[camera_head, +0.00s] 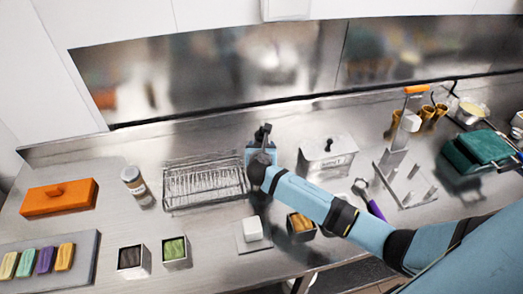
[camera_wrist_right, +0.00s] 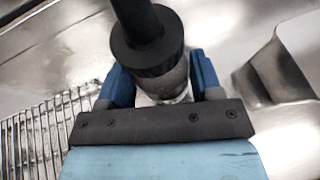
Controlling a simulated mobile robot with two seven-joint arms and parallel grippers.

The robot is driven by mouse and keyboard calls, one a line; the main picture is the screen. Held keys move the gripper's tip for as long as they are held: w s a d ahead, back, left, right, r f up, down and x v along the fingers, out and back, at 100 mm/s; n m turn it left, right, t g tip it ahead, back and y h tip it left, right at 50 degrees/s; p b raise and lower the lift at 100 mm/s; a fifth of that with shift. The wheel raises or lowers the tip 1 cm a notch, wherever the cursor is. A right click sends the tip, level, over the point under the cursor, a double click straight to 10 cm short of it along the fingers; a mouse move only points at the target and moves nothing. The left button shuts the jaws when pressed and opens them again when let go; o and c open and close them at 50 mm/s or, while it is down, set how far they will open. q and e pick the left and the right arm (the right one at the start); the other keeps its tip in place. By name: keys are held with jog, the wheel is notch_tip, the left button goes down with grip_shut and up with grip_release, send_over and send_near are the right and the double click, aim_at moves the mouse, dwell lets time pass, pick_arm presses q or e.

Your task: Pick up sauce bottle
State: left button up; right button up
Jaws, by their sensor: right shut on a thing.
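The sauce bottle has a black pump-like top that shows in the head view (camera_head: 265,131) just beyond my right gripper (camera_head: 261,153). In the right wrist view, the bottle's black top (camera_wrist_right: 143,45) and pale body stand between the blue fingers of my right gripper (camera_wrist_right: 163,84). The gripper is shut on the bottle. Its lower part is hidden by the fingers and palm. Whether the bottle touches the counter cannot be told. My left gripper is not in view.
A wire rack (camera_head: 204,184) lies left of the bottle and a lidded steel container (camera_head: 327,160) stands close on its right. A labelled jar (camera_head: 137,187), an orange block (camera_head: 58,197) and small square containers are farther left. A pegged stand (camera_head: 402,180) is right.

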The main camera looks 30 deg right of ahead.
notch_tip(320, 180, up, 19)
jog(key=b, duration=0.1)
dwell(0.3)
